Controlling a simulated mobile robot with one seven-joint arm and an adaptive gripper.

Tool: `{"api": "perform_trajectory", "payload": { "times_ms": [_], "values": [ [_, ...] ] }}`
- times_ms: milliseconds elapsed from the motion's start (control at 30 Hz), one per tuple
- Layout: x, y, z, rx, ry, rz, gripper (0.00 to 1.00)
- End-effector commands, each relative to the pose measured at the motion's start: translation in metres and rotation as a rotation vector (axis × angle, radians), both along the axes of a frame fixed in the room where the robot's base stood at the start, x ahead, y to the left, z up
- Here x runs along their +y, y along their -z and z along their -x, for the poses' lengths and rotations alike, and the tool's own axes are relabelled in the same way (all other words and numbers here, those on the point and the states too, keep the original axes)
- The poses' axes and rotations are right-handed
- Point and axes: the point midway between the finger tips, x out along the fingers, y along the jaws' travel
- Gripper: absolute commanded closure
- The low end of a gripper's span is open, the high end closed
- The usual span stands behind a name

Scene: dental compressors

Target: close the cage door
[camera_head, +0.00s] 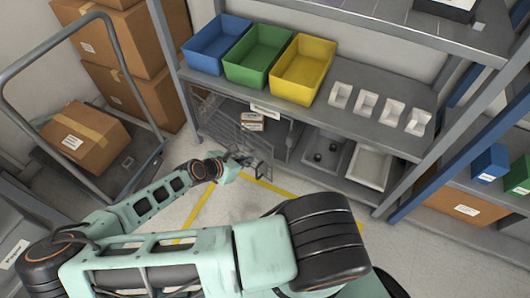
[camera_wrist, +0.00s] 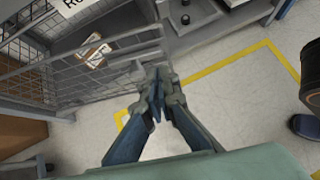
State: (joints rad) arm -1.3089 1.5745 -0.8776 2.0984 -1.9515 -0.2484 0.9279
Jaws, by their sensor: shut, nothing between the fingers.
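The wire-mesh cage (camera_head: 207,112) sits on the lower shelf, below the coloured bins. Its grey mesh door (camera_wrist: 110,65) stands at an angle out from the cage front, and a small labelled box (camera_head: 251,121) shows behind the wire. The box also appears through the mesh in the wrist view (camera_wrist: 95,52). My gripper (camera_head: 246,159) is at the door's free edge, low in front of the shelf. In the wrist view its fingers (camera_wrist: 158,88) are together and empty, close to the door's end bars. I cannot tell whether they touch the bars.
Blue (camera_head: 217,43), green (camera_head: 258,54) and yellow (camera_head: 303,69) bins stand above the cage. Grey trays (camera_head: 325,153) lie right of it. A trolley (camera_head: 117,170) with a cardboard box stands left. The floor in front, marked with yellow tape (camera_wrist: 217,62), is mostly clear.

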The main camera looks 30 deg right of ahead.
Motion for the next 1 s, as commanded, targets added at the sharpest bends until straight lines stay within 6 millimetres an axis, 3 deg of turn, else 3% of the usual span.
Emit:
{"api": "perform_trajectory", "payload": {
  "times_ms": [533,1000],
  "values": [
    [-0.050,0.053,-0.022,0.000,0.004,-0.003,1.00],
    [-0.083,0.049,-0.037,0.000,0.001,-0.002,1.00]
  ]
}}
